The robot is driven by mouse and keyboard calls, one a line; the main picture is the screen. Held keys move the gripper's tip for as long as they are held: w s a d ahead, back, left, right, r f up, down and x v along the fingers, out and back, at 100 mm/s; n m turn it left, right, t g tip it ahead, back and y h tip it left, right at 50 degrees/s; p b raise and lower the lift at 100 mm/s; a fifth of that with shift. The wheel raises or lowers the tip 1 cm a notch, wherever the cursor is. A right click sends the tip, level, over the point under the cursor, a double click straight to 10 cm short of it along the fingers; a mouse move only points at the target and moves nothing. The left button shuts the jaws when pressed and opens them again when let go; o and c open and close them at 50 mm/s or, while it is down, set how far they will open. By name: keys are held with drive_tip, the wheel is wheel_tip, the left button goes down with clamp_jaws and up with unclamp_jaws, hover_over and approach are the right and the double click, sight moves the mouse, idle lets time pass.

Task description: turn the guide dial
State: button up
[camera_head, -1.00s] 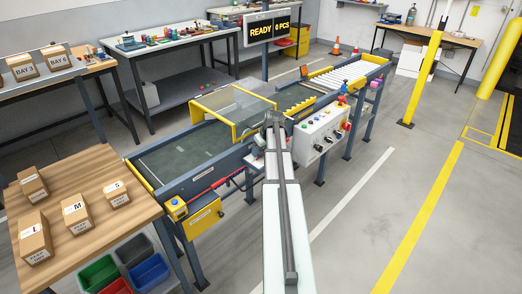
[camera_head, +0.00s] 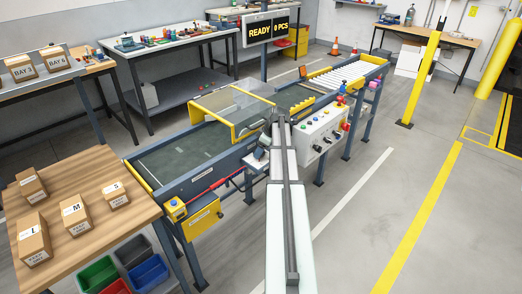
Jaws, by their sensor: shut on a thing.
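My arm reaches from the bottom of the picture to the near side rail of the conveyor (camera_head: 176,155). A small pale plate shows just below the gripper. I cannot read any dial mark or angle.
A white control box (camera_head: 322,132) with coloured buttons and dark knobs is close on the right. The yellow-framed clear cover (camera_head: 233,108) is at the left. A display (camera_head: 267,29) reads READY 0 PCS. Boxes stand on the wooden table (camera_head: 90,213). Floor at right is open.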

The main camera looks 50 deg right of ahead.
idle(0.3)
drive_tip(key=o, duration=1)
drive_tip(key=shift+o, duration=0.2)
drive_tip(key=v, duration=1.4)
